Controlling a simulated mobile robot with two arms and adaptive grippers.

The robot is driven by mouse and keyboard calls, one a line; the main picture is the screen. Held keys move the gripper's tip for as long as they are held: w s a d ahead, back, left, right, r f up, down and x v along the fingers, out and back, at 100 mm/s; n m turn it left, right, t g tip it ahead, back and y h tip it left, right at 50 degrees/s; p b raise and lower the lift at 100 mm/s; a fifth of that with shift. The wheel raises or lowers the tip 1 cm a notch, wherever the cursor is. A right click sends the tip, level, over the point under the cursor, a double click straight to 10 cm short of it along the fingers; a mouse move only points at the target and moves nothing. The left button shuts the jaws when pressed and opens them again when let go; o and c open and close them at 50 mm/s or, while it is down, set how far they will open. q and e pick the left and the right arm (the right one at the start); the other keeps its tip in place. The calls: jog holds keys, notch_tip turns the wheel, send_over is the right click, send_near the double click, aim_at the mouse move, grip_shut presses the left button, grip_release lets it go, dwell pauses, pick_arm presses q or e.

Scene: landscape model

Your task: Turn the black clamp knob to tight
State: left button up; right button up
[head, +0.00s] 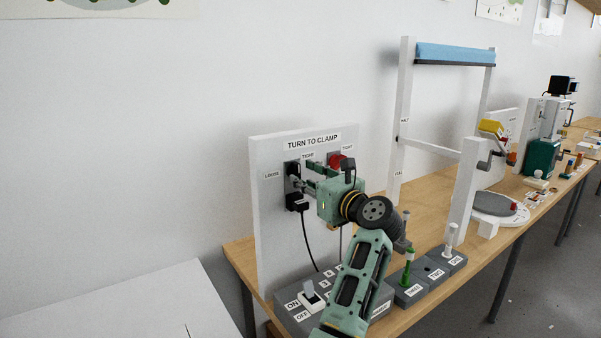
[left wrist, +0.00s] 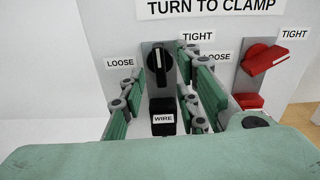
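The black clamp knob (head: 292,167) is on a grey plate on the white upright board, under the "TURN TO CLAMP" sign. In the left wrist view the black knob (left wrist: 160,61) stands roughly upright, between a "LOOSE" label at left and a "TIGHT" label at upper right. A black block marked "WIRE" (left wrist: 163,118) is below it. My left gripper (head: 300,174) is open in front of the board. In the left wrist view its fingers (left wrist: 160,72) are on either side of the knob, with visible gaps. I cannot tell their exact depth to it. My right gripper is not in view.
A red knob (left wrist: 263,60) with its own labels is close on the right. A grey switch box (head: 296,312) stands below on the wooden bench (head: 415,212). A white frame with a blue bar (head: 450,54) stands further right. Room left of the board is clear.

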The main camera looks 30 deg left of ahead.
aim_at(295, 172)
pick_arm(q)
jog(key=shift+x, duration=1.25)
jog(key=shift+w, duration=0.1)
grip_shut()
